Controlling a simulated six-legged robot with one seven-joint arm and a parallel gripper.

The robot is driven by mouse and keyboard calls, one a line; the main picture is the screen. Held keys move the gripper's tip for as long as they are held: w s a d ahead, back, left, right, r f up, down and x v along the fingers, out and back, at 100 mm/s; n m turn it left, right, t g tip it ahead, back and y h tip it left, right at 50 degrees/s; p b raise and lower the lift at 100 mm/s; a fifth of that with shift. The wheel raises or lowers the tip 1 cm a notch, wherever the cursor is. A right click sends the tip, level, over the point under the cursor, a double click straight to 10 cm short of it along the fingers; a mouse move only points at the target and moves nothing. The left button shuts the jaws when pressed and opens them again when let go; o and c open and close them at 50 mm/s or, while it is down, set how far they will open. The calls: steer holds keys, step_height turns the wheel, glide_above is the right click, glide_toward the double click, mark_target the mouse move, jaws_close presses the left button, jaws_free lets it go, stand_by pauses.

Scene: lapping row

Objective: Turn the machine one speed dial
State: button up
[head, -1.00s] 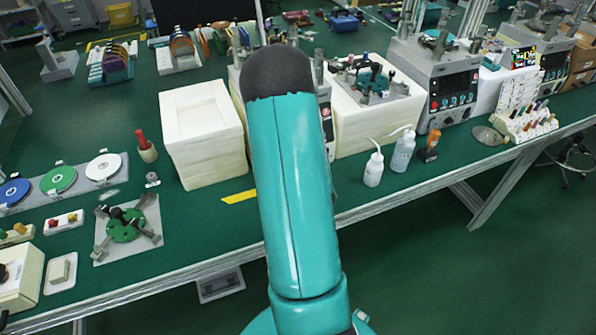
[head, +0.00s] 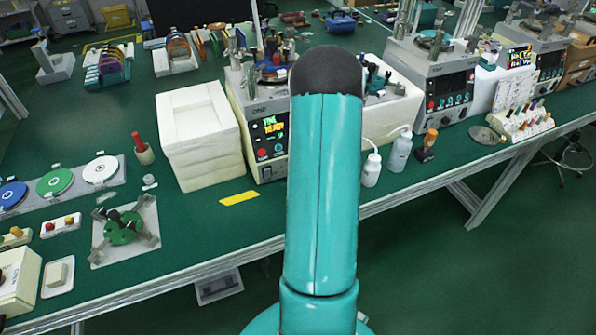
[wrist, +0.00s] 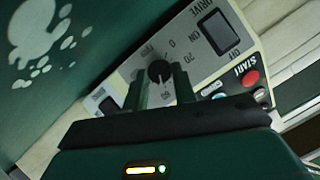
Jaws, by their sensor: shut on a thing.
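The speed dial (wrist: 158,71) is a small round black knob on a pale panel (wrist: 200,66) in the wrist view. Printed numbers surround it. My gripper (wrist: 161,86) has one green finger on either side of the dial and is shut on it. The fingers hide the lower sides of the knob and part of its scale. A DRIVE rocker switch (wrist: 218,33) and a red START button (wrist: 250,78) sit to the right on the same panel. In the head view my arm hides the gripper and the dial.
In the head view, a machine with a lit display (head: 272,132) stands just left of my arm. A white foam block (head: 197,135) is beside it. Bottles (head: 400,150) stand to the right. The bench front near the yellow strip (head: 240,198) is clear.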

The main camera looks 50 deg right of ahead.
steer(key=o, duration=1)
steer(key=v, duration=1.3)
steer(key=shift+s+a+r, duration=0.1)
steer(key=shift+s+r, duration=0.1)
steer(key=shift+s, duration=0.1)
